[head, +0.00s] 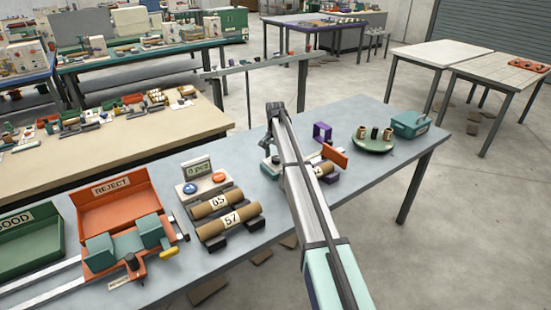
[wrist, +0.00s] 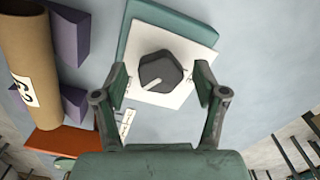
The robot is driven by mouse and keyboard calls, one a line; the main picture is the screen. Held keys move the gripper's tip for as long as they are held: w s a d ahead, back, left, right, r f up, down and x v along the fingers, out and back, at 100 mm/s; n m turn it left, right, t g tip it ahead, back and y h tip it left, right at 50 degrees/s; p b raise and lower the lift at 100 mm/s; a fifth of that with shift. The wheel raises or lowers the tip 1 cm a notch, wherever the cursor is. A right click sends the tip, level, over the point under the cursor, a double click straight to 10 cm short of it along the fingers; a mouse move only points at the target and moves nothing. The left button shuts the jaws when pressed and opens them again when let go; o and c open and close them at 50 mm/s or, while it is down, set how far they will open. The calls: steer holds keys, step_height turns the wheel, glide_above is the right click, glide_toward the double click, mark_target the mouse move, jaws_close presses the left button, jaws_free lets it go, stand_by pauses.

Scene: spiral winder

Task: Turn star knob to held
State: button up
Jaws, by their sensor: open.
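The knob (wrist: 162,72) is dark grey and many-sided, with a pale pointer mark toward its lower left. It sits on a white plate (wrist: 190,50) on a teal base (wrist: 150,12). In the wrist view, my gripper (wrist: 161,77) is open, with one finger on each side of the knob and visible gaps to both. A small printed label (wrist: 126,122) lies by the plate's lower left corner; its words are too small to read. In the head view my arm covers most of this spot, and the knob is not clearly seen there.
A cardboard tube (wrist: 28,60) rests by purple blocks (wrist: 68,35) left of the knob, with an orange piece (wrist: 55,141) below. On the grey table (head: 345,190) are a green round tray (head: 373,148), a teal box (head: 410,124) and an orange REJECT tray (head: 112,196).

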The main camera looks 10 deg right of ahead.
mark_target(276, 158)
step_height(276, 158, up, 11)
steer(key=shift+r, duration=0.2)
steer(key=shift+d, duration=0.1)
stand_by(0.4)
